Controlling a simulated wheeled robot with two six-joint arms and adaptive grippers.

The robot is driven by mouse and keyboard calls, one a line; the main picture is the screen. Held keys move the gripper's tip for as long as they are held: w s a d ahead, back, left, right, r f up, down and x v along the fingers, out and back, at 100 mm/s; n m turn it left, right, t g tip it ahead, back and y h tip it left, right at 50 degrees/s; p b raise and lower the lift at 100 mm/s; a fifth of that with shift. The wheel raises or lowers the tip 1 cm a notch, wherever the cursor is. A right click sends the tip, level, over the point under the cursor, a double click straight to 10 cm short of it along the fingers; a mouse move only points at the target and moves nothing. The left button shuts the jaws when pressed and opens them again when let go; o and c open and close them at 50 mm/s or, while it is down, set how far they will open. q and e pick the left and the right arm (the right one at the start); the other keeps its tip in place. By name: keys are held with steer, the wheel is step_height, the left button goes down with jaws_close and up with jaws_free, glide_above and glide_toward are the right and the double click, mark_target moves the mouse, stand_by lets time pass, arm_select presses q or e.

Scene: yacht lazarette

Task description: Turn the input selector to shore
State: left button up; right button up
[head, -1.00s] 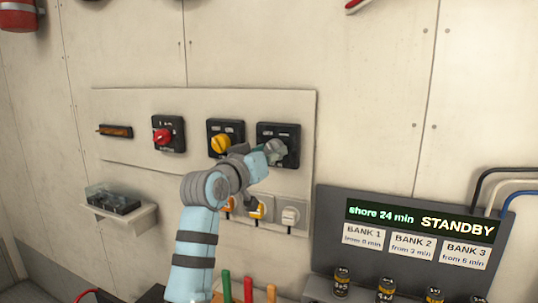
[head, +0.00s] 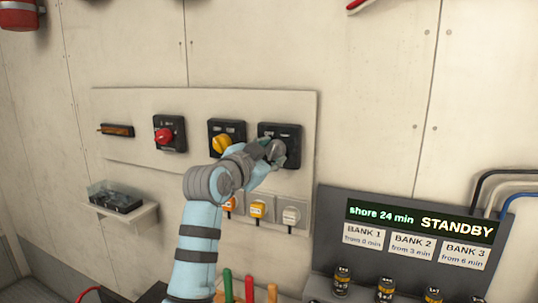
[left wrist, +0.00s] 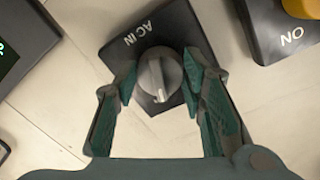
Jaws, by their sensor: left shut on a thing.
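The input selector is a grey round knob (left wrist: 159,75) on a dark square plate (left wrist: 150,32) marked "AC IN" in the left wrist view. A light line on the knob runs up and down in that picture. In the head view the selector's dark plate (head: 293,136) is the rightmost on the panel, and the gripper partly hides its knob. My left gripper (head: 273,153) is at the knob, its green-padded fingers on either side and shut on it. It also shows in the left wrist view (left wrist: 158,82). My right gripper is not in view.
A yellow knob (head: 221,144) and a red knob (head: 163,135) sit left of the selector. Small sockets (head: 256,208) are below. A display panel (head: 420,221) at right reads "shore 24 min STANDBY". A small shelf (head: 120,217) juts out at left.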

arm_select(q)
steer(key=shift+m, duration=0.8)
steer(key=o, duration=1.2)
steer(key=shift+c, duration=0.2)
steer(key=shift+s, duration=0.1)
steer(key=v, duration=1.2)
steer(key=shift+r, duration=0.1)
